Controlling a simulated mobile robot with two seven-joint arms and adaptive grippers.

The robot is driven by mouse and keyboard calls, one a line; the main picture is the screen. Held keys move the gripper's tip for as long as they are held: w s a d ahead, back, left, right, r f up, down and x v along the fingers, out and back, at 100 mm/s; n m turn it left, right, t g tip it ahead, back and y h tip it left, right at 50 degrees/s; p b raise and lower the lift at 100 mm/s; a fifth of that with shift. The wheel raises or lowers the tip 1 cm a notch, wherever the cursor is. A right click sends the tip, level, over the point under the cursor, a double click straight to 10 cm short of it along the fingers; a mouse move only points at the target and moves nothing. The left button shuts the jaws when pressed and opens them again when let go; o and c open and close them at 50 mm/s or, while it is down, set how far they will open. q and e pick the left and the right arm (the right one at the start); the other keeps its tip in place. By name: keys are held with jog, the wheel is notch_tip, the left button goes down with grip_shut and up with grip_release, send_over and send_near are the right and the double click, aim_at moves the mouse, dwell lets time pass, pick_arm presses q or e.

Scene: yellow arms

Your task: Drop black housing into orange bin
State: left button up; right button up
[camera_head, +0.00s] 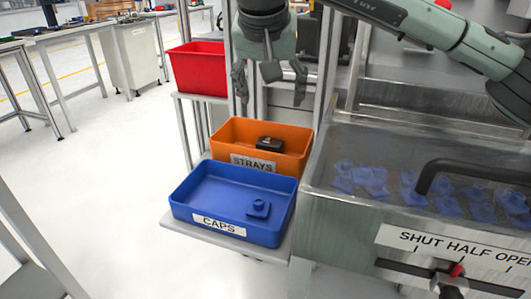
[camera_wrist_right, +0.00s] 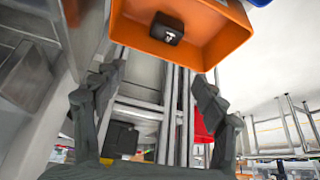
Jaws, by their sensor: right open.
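The black housing (camera_head: 269,144) lies inside the orange bin (camera_head: 225,136), which is labelled STRAYS. It rests toward the bin's right rear side, with no gripper touching it. In the right wrist view the housing (camera_wrist_right: 166,28) also shows inside the orange bin (camera_wrist_right: 130,37). My right gripper (camera_head: 270,84) hangs above and behind the orange bin, fingers spread and nothing held. Its two spread fingers (camera_wrist_right: 158,84) also frame the lower part of the wrist view. My left gripper is out of view.
A blue bin (camera_head: 187,205) labelled CAPS holds one blue cap (camera_head: 259,208) in front of the orange bin. A red bin (camera_head: 197,68) stands behind. A metal tank (camera_head: 335,215) with several blue parts and a black handle borders the right. Open floor lies left.

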jog(key=v, duration=1)
jog(key=shift+s+r, duration=0.15)
jog(key=shift+r, duration=0.1)
